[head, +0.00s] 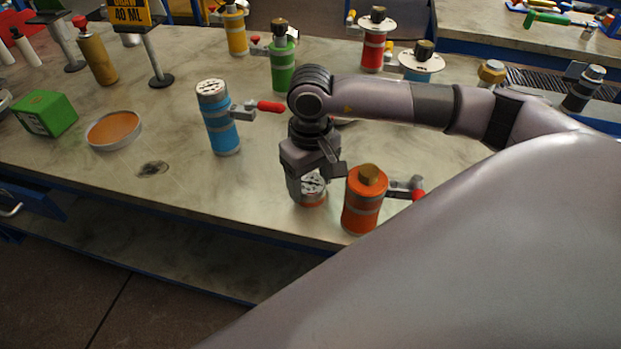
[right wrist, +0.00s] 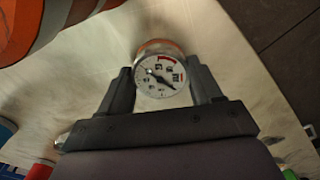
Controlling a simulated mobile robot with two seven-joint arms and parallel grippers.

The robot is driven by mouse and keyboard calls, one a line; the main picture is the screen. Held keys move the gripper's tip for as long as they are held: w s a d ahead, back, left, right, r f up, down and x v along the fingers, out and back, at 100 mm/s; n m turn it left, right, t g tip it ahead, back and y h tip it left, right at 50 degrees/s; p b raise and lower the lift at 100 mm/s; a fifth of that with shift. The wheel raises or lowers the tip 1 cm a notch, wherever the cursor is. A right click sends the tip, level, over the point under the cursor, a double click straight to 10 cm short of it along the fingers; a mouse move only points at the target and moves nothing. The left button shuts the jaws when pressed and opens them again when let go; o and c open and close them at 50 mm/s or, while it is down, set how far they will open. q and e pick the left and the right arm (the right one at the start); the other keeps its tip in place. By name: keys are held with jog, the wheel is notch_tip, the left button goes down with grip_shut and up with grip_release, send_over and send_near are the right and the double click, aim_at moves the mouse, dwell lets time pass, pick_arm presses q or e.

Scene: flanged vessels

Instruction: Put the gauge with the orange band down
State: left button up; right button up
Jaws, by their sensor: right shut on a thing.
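The gauge with the orange band (head: 312,188) has a round white dial face and an orange lower edge. It is between the fingers of my right gripper (head: 311,174), low at the front of the workbench. In the right wrist view the gauge (right wrist: 160,76) sits dial toward the camera, with a finger on each side. I cannot tell whether its underside touches the bench. An orange vessel (head: 364,205) with a brass-coloured top piece and a red-handled side valve stands just right of the gauge. My left gripper does not show.
A blue vessel (head: 219,130) with a red-handled valve stands to the left. A green box (head: 45,114) and a shallow orange-filled dish (head: 114,130) are farther left. Green (head: 282,66) and red (head: 373,49) vessels stand behind my arm. The bench front left of the gauge is clear.

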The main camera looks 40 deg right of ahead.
aim_at(310, 183)
jog(key=o, duration=1)
jog(key=shift+o, duration=1.1)
jog(key=shift+r+p, duration=0.45)
jog(key=shift+p, duration=0.15)
notch_tip(310, 183, up, 12)
jog(key=shift+b, duration=0.3)
